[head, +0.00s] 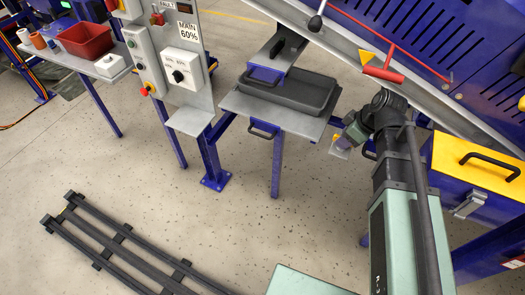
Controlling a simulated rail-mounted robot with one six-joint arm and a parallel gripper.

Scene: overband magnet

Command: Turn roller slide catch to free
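No part in the head view is marked as the roller slide catch, so I cannot tell which it is. A short lever with a black knob (315,23) stands on the grey sloping rail (345,48) at the top. A red handle (383,73) with a yellow pointer (366,57) sits lower on the same rail, joined to a long thin red bar. My gripper (340,146) is below and left of the red handle, apart from it, beside the tray stand. It is small and partly hidden by my wrist, so its opening is unclear.
A black tray (318,97) lies on a grey stand (233,103) left of my gripper. A control panel (180,25) with switches stands further left. A blue box with a yellow lid (476,172) is close to my arm's right. Dark curved rails (118,243) lie on the floor.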

